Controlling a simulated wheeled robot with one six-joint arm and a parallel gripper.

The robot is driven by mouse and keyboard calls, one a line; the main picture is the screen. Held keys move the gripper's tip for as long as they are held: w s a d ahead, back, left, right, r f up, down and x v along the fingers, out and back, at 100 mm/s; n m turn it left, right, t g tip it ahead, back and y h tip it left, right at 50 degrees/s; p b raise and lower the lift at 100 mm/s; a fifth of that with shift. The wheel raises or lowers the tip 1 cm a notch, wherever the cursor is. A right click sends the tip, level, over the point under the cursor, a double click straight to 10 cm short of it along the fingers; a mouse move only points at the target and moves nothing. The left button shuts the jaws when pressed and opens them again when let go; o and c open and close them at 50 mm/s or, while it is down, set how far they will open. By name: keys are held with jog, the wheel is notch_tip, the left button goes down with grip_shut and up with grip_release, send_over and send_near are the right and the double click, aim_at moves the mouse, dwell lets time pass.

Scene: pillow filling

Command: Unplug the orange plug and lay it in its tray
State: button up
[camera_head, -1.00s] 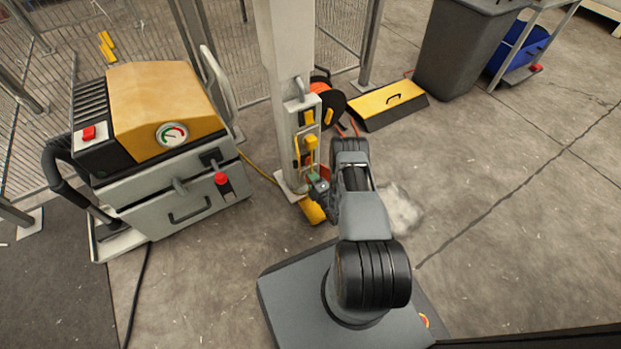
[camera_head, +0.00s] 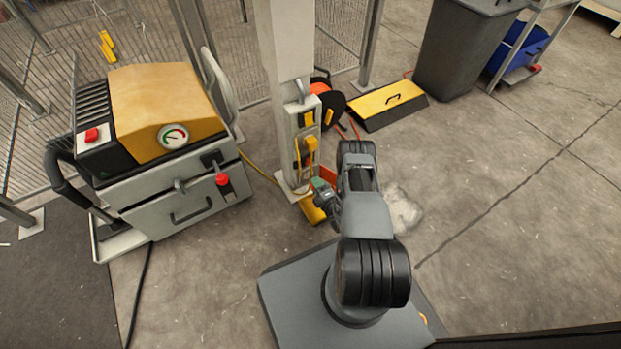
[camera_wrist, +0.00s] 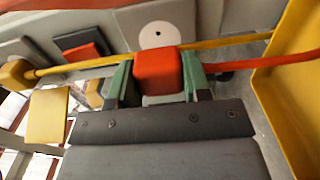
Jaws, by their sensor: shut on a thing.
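The orange plug (camera_wrist: 158,72) is gripped between the green fingers of my gripper (camera_wrist: 158,85) in the wrist view. Its red-orange cable (camera_wrist: 265,63) runs off to the right. A round white face (camera_wrist: 160,35) on a grey panel shows just behind the plug; I cannot tell whether they touch. In the head view my gripper (camera_head: 321,188) is low beside the post, in front of the sockets. A yellow tray (camera_head: 312,209) lies at the post's foot, partly hidden by my gripper. A yellow tray wall (camera_wrist: 285,100) fills the wrist view's right edge.
A yellow plug (camera_head: 311,143) sits on the grey post (camera_head: 286,50), with a yellow cable (camera_wrist: 215,42) crossing behind my fingers. A machine (camera_head: 165,140) stands left. A cable reel (camera_head: 330,100) and yellow-black box (camera_head: 388,105) are behind.

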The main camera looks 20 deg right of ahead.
jog(key=shift+s+d+f+p, duration=0.15)
jog(key=shift+s+p, duration=0.25)
jog(key=shift+s, duration=1.2)
jog(key=s+p, duration=0.1)
jog(key=s+r+p, duration=0.2)
jog(key=shift+s+d, duration=0.15)
jog(key=shift+s, duration=0.2)
jog(key=shift+w+a+f+b, duration=0.1)
jog(key=shift+w+f+b, duration=0.25)
jog(key=shift+w+b, duration=0.3)
jog(key=shift+w+a+f+b, duration=0.1)
jog(key=shift+w+f+b, duration=0.3)
jog(key=shift+w, duration=0.5)
jog(key=shift+w+a+f+b, duration=0.1)
jog(key=shift+w+f+b, duration=0.2)
jog(key=shift+w+b, duration=0.4)
